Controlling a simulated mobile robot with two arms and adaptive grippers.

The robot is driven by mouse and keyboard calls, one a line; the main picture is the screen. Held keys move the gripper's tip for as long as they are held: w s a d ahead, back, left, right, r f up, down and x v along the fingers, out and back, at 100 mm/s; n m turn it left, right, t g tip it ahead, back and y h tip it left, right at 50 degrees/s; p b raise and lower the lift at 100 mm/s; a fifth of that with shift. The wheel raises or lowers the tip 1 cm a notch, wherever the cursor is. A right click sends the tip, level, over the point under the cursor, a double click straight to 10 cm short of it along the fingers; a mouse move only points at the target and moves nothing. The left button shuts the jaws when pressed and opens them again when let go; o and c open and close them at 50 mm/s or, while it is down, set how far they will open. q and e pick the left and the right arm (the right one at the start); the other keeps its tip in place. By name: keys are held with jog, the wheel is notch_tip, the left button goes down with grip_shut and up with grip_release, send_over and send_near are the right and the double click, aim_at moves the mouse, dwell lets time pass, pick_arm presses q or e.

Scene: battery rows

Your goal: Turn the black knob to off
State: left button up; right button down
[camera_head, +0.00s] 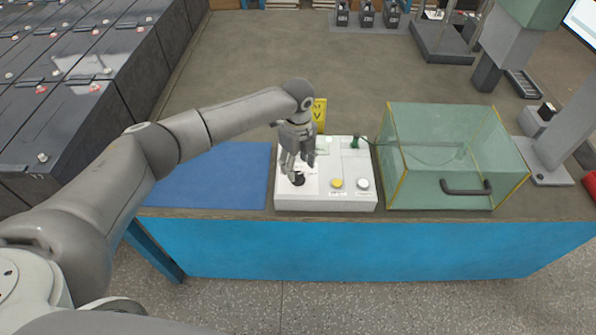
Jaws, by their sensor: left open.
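The black knob (298,179) is at the front left of a white control box (325,201) on the bench. My left arm comes in from the left and reaches over the box. My left gripper (297,172) points down at the knob with its fingers apart. The fingertips are close around or just above the knob; I cannot tell whether they touch it. The fingers partly hide the knob, and its pointing direction is too small to read. My right gripper does not show.
A yellow button (337,183) and a white button (363,184) sit right of the knob. A green transparent case (440,188) with a dark handle stands right of the box. A blue mat (220,178) lies left. A yellow sign (319,112) stands behind. Dark battery blocks (75,90) fill the left.

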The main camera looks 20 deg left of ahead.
aim_at(298, 174)
pick_arm(q)
jog(key=shift+f, duration=2.25)
jog(key=shift+c, duration=0.2)
jog(key=c, duration=1)
